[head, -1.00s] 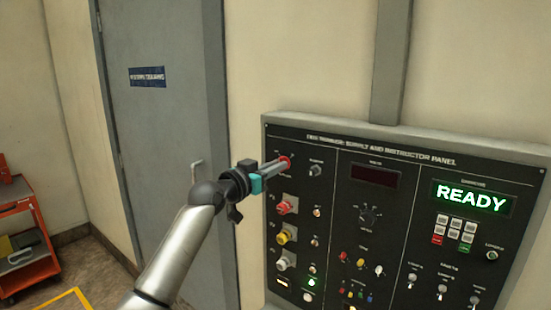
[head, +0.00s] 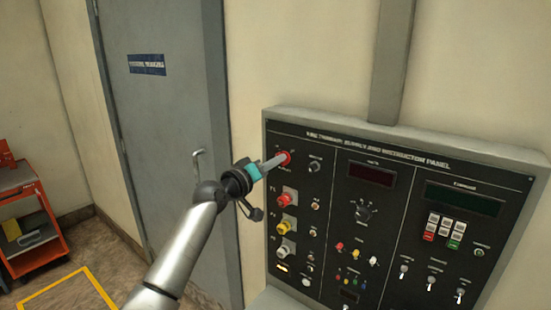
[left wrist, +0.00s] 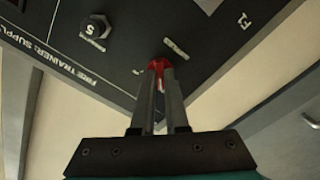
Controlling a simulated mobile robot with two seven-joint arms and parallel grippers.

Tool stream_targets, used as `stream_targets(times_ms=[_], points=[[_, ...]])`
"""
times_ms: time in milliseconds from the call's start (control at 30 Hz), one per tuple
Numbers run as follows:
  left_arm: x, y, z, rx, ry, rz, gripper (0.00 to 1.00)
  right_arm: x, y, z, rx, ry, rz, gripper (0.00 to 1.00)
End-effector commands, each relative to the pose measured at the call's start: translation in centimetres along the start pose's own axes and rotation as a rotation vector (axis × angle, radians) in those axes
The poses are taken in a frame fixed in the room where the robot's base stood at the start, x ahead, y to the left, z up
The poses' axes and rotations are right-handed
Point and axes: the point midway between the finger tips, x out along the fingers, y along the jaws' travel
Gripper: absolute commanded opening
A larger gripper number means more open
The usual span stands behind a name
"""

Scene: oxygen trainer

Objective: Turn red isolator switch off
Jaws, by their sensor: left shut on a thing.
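The red isolator switch (head: 286,158) is at the upper left of the black panel (head: 325,190). My left gripper (head: 279,161) reaches it from the left, and its fingers are shut on the switch. In the left wrist view the red switch (left wrist: 160,64) shows between and just beyond the two fingertips (left wrist: 161,72). Most of the switch is hidden by the fingers. The green READY text is gone and the display (head: 463,198) is dark. My right gripper is not in view.
Below the switch are a red knob (head: 288,197), a yellow knob (head: 287,226) and a white knob (head: 285,250). A grey door (head: 160,130) stands left of the panel. An orange cart (head: 33,238) is at the far left.

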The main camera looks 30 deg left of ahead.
Motion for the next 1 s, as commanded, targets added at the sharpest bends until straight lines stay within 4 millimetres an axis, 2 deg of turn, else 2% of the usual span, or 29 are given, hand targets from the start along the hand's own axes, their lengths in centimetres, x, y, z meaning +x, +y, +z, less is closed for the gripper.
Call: stream_targets(times_ms=[633, 667, 700, 900, 1000], points=[[0.00, -0.07, 0.08, -0.050, -0.001, -0.001, 0.00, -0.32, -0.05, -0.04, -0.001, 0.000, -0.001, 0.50], [0.00, -0.07, 0.08, -0.049, -0.001, -0.001, 0.14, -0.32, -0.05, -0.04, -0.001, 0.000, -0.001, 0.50], [0.00, -0.07, 0.08, -0.049, -0.001, -0.001, 0.19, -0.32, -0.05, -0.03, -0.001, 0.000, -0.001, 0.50], [0.00, -0.05, 0.05, -0.048, -0.001, -0.001, 0.41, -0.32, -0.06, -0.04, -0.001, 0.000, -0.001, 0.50], [0.00, -0.04, 0.03, -0.048, 0.000, -0.001, 0.42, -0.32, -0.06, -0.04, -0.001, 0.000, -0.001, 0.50]])
